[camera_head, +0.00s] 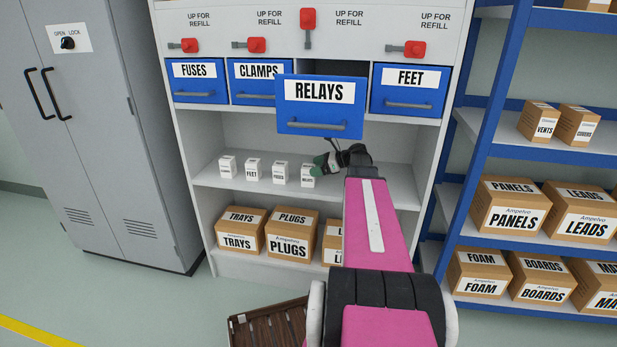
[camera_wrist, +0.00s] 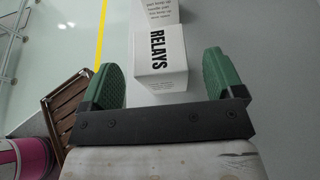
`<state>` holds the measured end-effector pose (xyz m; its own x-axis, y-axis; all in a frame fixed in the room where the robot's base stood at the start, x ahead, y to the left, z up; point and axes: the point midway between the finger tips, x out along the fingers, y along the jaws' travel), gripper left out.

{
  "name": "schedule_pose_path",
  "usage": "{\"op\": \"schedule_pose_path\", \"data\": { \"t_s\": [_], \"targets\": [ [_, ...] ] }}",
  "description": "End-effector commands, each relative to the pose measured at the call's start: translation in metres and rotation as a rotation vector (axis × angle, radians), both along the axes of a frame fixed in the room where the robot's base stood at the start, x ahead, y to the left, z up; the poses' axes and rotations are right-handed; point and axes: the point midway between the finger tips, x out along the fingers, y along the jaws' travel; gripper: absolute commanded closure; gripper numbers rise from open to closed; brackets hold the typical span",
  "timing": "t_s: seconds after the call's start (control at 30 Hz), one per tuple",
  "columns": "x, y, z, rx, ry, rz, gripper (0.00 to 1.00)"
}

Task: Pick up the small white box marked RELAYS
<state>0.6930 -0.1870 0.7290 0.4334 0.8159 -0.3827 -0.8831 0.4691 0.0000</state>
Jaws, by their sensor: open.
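The small white box marked RELAYS (camera_head: 308,175) stands upright on the middle shelf, the rightmost of a row of small white boxes. In the wrist view the RELAYS box (camera_wrist: 162,60) shows between the two green fingers of my gripper (camera_wrist: 159,66), with a gap on each side. My gripper (camera_head: 325,162) is open, just above and to the right of the box in the head view, and partly covers it. I cannot tell how deep the box sits between the fingers.
The blue RELAYS drawer (camera_head: 319,117) is pulled out above my gripper. Other small boxes (camera_head: 252,170) stand left of the RELAYS box; one (camera_wrist: 160,12) is close behind it in the wrist view. The shelf (camera_head: 392,190) is clear to the right. A brown slatted crate (camera_head: 268,325) is below.

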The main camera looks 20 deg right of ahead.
Motion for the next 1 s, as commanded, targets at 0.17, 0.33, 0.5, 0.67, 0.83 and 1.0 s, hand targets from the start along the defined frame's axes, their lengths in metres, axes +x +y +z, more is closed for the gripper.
{"op": "schedule_pose_path", "data": {
  "t_s": [0.17, 0.33, 0.5, 0.67, 0.83, 1.0],
  "targets": [
    [0.011, 0.020, -0.010, 0.000, 0.000, 0.001, 0.13],
    [0.013, 0.023, -0.011, 0.000, 0.000, -0.001, 0.13],
    [0.013, 0.023, -0.011, 0.000, 0.000, -0.001, 0.36],
    [0.013, 0.023, -0.011, 0.000, 0.000, -0.001, 0.70],
    [0.013, 0.023, -0.011, 0.001, -0.001, -0.001, 0.70],
    [0.013, 0.023, -0.009, 0.001, -0.001, -0.001, 0.70]
  ]
}}
